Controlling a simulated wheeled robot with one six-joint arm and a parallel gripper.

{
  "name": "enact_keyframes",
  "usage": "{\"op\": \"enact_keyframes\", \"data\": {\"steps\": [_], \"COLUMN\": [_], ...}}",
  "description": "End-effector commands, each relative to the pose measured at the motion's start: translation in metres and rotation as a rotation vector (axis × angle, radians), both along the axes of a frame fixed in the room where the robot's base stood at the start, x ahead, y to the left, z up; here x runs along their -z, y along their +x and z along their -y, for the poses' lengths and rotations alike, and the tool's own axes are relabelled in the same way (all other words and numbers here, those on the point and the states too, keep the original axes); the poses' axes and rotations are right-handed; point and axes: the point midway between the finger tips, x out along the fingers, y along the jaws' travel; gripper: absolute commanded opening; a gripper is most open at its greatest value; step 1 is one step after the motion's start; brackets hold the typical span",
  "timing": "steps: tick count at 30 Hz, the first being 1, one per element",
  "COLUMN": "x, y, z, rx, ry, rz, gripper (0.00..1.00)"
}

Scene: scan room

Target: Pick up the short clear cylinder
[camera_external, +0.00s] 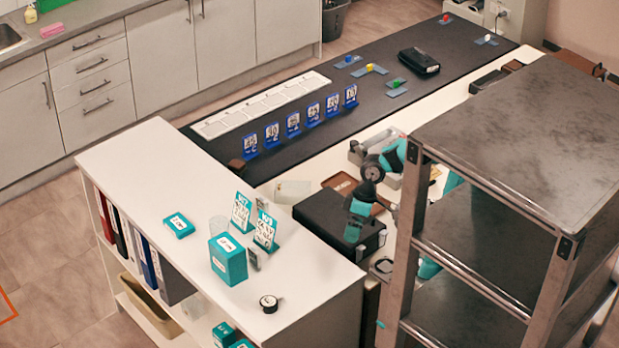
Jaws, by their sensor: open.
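A short clear cylinder (218,226) stands on the white cabinet top, just behind the teal box and left of the teal number cards. It is faint and see-through, and the teal box may hide part of its lower front. My gripper (354,226) hangs from my arm over the black case, well to the right of the cylinder and apart from it. It is open, with nothing seen between its fingers, which are small in this view.
A teal box (229,260), two teal number cards (265,230), a flat teal box (178,225) and a small round black-and-white object (268,303) share the cabinet top. A black case (325,225) lies right of it. A metal rack (520,130) stands at the right.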

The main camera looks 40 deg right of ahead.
Motion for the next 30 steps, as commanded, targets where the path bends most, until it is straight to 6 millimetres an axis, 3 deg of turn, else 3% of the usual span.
{"op": "enact_keyframes", "data": {"steps": [8, 11, 14, 21, 30], "x": [-0.001, -0.008, -0.023, -0.057, -0.063], "y": [0.002, 0.014, 0.044, 0.149, 0.268], "z": [0.000, -0.004, -0.014, -0.053, -0.108], "rx": [0.009, 0.081, 0.255, 0.911, 1.749], "ry": [0.001, 0.000, 0.001, 0.020, 0.082], "rz": [-0.002, -0.027, -0.085, -0.303, -0.604], "gripper": [0.92, 0.92, 0.92, 0.92, 0.92]}}
